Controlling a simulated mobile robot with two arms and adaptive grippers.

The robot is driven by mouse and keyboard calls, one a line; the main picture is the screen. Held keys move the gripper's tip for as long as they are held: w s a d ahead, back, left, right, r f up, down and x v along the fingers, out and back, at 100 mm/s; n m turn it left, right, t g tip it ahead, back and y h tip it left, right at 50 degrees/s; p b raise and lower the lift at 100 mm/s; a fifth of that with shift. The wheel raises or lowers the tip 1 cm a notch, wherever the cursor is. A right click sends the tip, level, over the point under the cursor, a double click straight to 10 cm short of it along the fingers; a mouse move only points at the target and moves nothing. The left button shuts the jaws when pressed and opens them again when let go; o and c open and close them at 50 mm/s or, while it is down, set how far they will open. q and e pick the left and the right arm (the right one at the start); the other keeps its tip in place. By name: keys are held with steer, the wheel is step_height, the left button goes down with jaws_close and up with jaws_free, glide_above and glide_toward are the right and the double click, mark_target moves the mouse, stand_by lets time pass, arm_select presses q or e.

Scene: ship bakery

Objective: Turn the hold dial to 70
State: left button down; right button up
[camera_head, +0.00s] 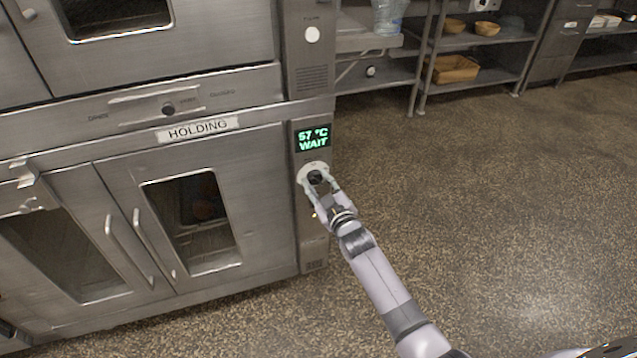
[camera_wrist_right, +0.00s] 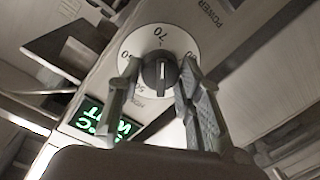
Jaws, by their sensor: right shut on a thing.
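The hold dial's black knob (camera_head: 315,178) sits on a round white plate (camera_head: 304,171) on the holding cabinet's control strip. In the right wrist view the knob (camera_wrist_right: 160,74) shows a pale line running up and down, lined up with the 70 at the top of the white plate (camera_wrist_right: 159,34). I cannot tell which end of the line is the pointer. My right gripper (camera_head: 320,187) has a finger on each side of the knob and is shut on it. The display (camera_head: 313,138) above the dial reads 57 °C and WAIT in green. My left gripper is out of view.
The cabinet's HOLDING label (camera_head: 198,129) is left of the display, above two closed doors with windows and handles (camera_head: 137,233). Metal shelves (camera_head: 480,75) with wooden bowls and a crate stand at the back. The floor (camera_head: 480,200) to the right is clear.

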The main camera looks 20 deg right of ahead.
steer(key=o, duration=1.2)
steer(key=s, duration=0.8)
steer(key=s+d, duration=0.1)
steer(key=s, duration=0.3)
steer(key=shift+r, duration=0.25)
